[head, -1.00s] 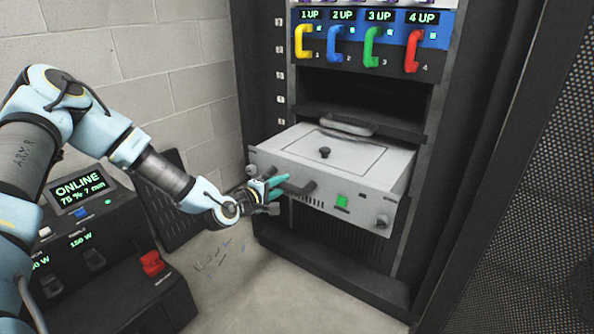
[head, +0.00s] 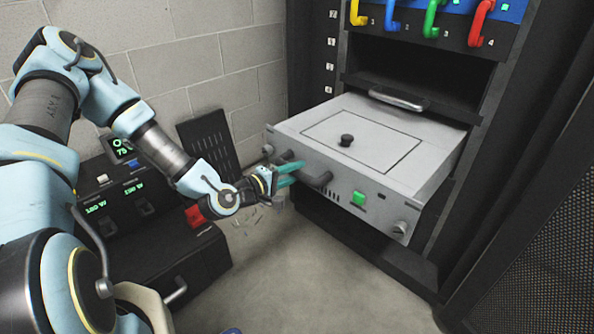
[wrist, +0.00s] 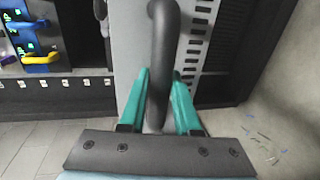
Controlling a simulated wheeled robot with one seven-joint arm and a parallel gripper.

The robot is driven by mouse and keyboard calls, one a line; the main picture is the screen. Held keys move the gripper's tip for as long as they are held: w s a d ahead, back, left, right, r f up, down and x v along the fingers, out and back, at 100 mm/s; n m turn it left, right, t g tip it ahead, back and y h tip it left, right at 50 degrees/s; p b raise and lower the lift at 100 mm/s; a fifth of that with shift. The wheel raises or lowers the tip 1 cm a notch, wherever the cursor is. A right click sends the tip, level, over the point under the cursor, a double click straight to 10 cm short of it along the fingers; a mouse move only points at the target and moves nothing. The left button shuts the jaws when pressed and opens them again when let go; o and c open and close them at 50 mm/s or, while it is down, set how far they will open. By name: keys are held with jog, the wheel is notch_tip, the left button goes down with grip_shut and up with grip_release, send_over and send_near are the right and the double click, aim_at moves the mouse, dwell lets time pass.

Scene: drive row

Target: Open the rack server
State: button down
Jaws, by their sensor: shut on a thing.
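The rack server (head: 377,150) is a light grey box that juts forward out of the dark rack in the head view. My gripper (head: 297,174) is at the left part of the front, at the dark front handle (head: 320,180). In the wrist view the handle (wrist: 163,60) runs between the two teal fingers of my gripper (wrist: 158,88), which are shut on it. The back of the server is inside the rack and hidden.
The rack (head: 465,150) has an empty dark bay above the server and coloured handles at the top. A mesh door (head: 540,240) stands at the right. A black unit with displays (head: 125,200) and a red part stands at the left.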

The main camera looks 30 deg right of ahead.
jog(key=c, duration=0.6)
grip_release()
jog(key=shift+a, duration=0.1)
jog(key=v, duration=1)
jog(key=shift+a, duration=0.35)
